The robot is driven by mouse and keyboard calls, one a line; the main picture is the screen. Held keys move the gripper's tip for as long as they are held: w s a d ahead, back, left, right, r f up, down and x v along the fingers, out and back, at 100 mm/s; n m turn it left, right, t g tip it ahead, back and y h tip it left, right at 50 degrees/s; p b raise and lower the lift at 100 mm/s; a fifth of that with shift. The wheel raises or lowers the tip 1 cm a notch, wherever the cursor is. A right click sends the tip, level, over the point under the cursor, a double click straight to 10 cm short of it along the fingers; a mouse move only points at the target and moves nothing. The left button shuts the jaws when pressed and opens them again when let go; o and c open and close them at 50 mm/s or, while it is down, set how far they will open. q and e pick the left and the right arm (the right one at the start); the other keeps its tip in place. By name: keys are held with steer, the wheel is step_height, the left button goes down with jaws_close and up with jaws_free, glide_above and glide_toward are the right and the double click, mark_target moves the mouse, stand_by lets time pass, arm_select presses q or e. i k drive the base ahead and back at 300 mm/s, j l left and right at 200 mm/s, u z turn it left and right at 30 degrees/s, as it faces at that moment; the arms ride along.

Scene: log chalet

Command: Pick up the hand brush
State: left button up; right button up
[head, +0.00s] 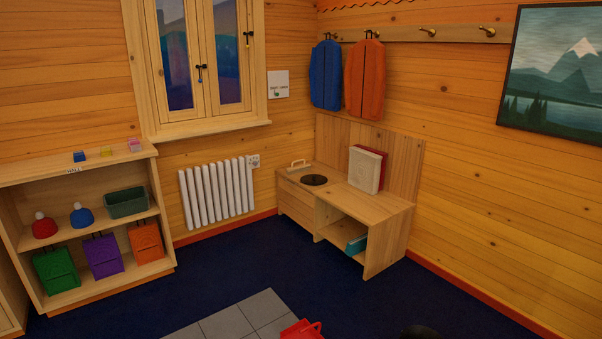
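I cannot make out a hand brush for certain in the head view. A red object (301,330) with a handle-like loop is cut off by the bottom edge, beside grey floor tiles; I cannot tell what it is. A dark rounded shape (418,332) is also cut off at the bottom edge, to its right, and is too little shown to name. A small pale handle-shaped thing (297,166) is on the left end of the wooden bench (390,207). Neither of my grippers is in view.
The bench stands against the right wall, with a dark round shape (314,180) and upright books (366,170) on top. A low shelf (95,287) with bins and hats stands left. A radiator (217,192) is between them. Dark blue carpet (220,262) is open in front.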

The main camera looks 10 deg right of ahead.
mark_target(292, 169)
steer(key=i+j+u, duration=0.3)
steer(key=i, duration=0.55)
steer(key=i+u, duration=0.35)
steer(key=i, duration=0.5)
steer(key=i+l+u, duration=0.3)
steer(key=i, duration=0.55)
steer(key=i+l+z, duration=0.1)
steer(key=i+z, duration=0.25)
steer(key=i, duration=0.15)
steer(key=i+z, duration=0.35)
steer(key=i, duration=0.2)
steer(key=i+j+z, duration=0.2)
steer(key=i+z, duration=0.15)
steer(key=i, duration=0.15)
steer(key=i+j+z, duration=0.35)
steer(key=i, duration=0.15)
